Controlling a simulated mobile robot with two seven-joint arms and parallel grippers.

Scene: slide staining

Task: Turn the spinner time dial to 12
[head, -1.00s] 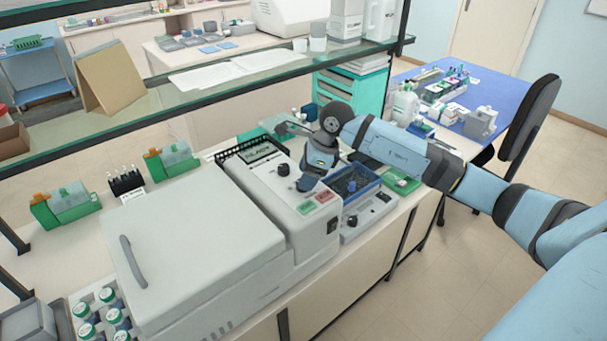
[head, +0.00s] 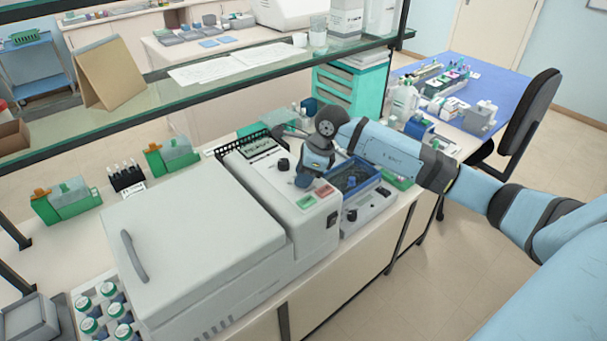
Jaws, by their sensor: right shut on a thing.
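The spinner (head: 190,240) is the large pale grey machine on the bench, with its lid shut. Its raised control panel has a small display, a black dial (head: 283,164), and green and red buttons. My right gripper (head: 303,181) points down at the panel, just right of that black dial and behind the buttons. It is shut on a second dial, which the fingers and wrist hide. No dial markings or pointer can be read at this size. My left gripper is out of view.
A blue water bath (head: 370,192) stands right of the spinner, under my right forearm. A glass shelf (head: 215,85) crosses above the back of the bench. Green staining racks (head: 170,158) stand behind the spinner, and capped bottles (head: 100,312) at lower left.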

